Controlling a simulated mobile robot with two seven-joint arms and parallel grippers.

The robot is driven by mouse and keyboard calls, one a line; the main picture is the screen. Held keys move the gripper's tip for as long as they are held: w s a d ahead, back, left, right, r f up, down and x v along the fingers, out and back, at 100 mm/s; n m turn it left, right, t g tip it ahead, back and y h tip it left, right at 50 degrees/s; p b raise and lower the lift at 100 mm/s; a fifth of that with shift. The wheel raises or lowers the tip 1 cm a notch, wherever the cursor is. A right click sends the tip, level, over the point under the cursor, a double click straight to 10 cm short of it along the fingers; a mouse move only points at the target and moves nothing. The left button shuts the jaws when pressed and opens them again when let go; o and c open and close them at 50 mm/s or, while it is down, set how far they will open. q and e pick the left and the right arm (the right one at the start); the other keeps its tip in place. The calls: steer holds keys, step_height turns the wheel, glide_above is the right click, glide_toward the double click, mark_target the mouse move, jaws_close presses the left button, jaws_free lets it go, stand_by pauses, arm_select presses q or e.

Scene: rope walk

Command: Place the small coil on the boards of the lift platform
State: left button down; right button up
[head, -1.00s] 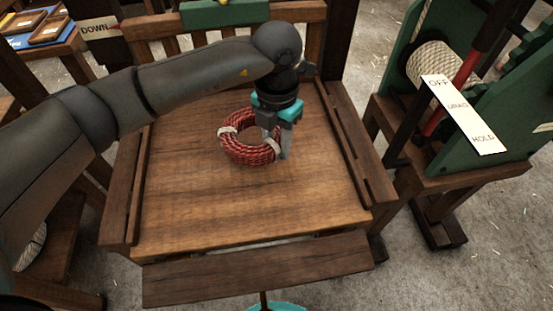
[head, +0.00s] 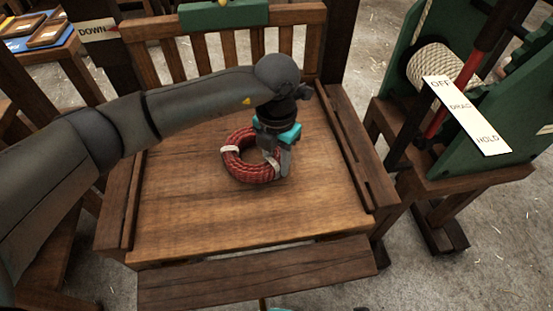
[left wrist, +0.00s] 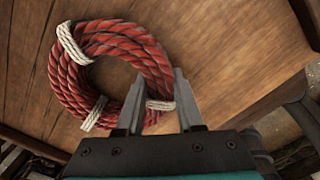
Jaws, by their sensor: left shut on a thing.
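The small coil (head: 247,174) is a ring of red rope bound with white ties. It lies flat over the brown boards of the lift platform (head: 195,222), near their middle. My left gripper (head: 280,160) points down at the coil's right side and is shut on its rope. In the left wrist view the coil (left wrist: 72,85) shows with one finger of my left gripper (left wrist: 159,80) inside the ring and one outside. The coil is at or just above the boards; I cannot tell whether it touches them. My right gripper is not in view.
Raised wooden rails run along both sides of the platform, with a slatted back (head: 235,50) behind. A green winch frame (head: 480,120) with a rope drum (head: 440,64) and an OFF/DRAG/HOLD plate (head: 466,115) stands to the right. The boards in front of the coil are clear.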

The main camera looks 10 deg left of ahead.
arm_select(q)
steer(key=c, duration=0.5)
jaws_free()
steer(key=shift+c, duration=0.2)
steer(key=shift+r, duration=0.15)
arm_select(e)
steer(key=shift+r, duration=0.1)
arm_select(q)
step_height(320, 180, up, 12)
steer(key=p, duration=0.3)
steer(key=shift+p, duration=0.3)
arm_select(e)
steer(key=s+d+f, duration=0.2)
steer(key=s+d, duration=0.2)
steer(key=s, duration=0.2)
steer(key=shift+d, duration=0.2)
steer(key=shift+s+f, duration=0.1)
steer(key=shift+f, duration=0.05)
